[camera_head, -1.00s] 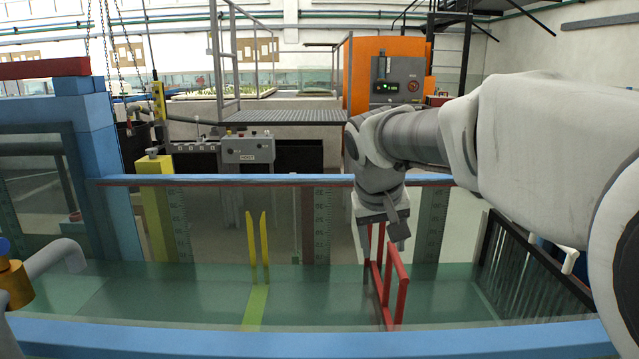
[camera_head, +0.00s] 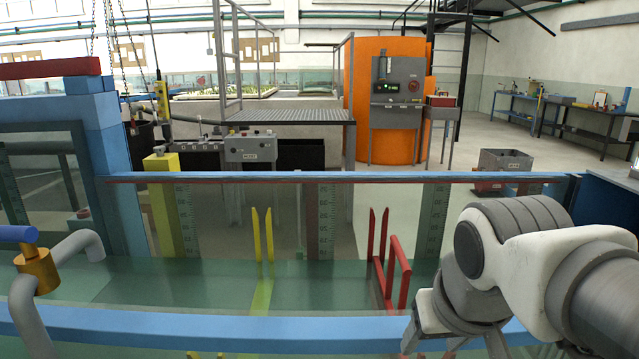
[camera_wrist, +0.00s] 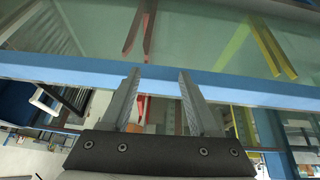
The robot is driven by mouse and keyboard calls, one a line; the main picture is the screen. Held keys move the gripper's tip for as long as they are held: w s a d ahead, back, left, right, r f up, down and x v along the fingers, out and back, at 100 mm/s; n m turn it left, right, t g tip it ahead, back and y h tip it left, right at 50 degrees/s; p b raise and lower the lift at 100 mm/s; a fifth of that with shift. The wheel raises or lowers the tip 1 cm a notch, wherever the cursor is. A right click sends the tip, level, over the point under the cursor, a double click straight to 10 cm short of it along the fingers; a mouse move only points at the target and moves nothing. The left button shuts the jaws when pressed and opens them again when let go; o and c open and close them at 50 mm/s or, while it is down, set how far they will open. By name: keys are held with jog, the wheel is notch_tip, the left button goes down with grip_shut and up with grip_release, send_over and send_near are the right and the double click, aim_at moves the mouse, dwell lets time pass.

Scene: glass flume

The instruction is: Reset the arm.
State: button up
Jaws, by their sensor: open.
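My gripper (camera_head: 452,350) is at the lower right of the head view, in front of the flume's near blue rail (camera_head: 250,326). In the wrist view my gripper (camera_wrist: 158,74) shows two grey fingers spread apart with nothing between them. A red upright frame (camera_head: 403,275) stands in the glass flume between a pair of red posts and the near side, beyond my gripper and apart from it. The red part also shows in the wrist view (camera_wrist: 150,28).
Yellow posts (camera_head: 263,235) stand in the flume left of the red frame. A far blue rail (camera_head: 300,177) crosses behind. A grey pipe with a brass and blue valve (camera_head: 36,268) is at the left.

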jog(key=s+f, duration=0.2)
jog(key=s, duration=0.2)
notch_tip(320, 180, up, 14)
jog(key=p, duration=1.4)
jog(key=shift+s+f, duration=0.25)
jog(key=shift+s, duration=0.05)
jog(key=shift+c, duration=0.3)
jog(key=shift+c, duration=0.6)
jog(key=shift+d, duration=0.1)
